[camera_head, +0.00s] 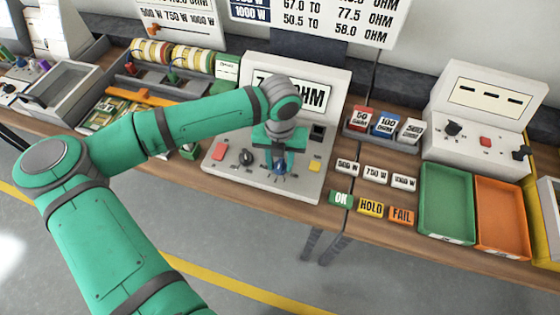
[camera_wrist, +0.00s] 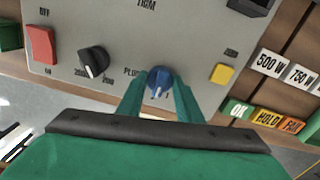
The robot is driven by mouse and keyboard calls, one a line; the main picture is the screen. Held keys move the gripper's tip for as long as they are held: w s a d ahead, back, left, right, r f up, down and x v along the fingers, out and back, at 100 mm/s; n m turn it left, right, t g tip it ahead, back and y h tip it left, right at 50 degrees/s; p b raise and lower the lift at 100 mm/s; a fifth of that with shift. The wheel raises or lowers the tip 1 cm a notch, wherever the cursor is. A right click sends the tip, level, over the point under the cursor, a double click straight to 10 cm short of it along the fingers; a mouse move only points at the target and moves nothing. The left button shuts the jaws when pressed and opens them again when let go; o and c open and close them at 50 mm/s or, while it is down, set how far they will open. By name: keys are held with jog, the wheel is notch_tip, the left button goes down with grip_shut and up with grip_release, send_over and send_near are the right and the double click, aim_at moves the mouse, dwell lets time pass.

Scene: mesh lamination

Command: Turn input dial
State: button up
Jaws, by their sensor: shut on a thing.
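A grey meter panel (camera_head: 229,168) stands on the bench in the middle of the head view, with a display reading partly hidden behind my arm. A blue dial (camera_wrist: 159,78) with a white pointer mark sits on the panel's front part. My gripper (camera_wrist: 160,92) comes down over it, with one green finger on each side, shut on the dial. The head view shows my gripper (camera_head: 279,165) at the same dial from above. A black range knob (camera_wrist: 93,62) is left of the blue dial, and a red button (camera_wrist: 41,45) is further left.
A yellow button (camera_wrist: 222,74) lies right of the dial. OK, HOLD and FAIL tags (camera_head: 371,207) and several wattage tags lie on the bench. A green tray (camera_head: 446,172) and an orange tray (camera_head: 487,240) are at the right. Spools and a tool rack stand behind my arm.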

aim_at(280, 163)
dwell(0.4)
jog(key=o, duration=1)
jog(key=shift+o, duration=0.2)
notch_tip(280, 163, up, 11)
jog(key=shift+f, duration=0.1)
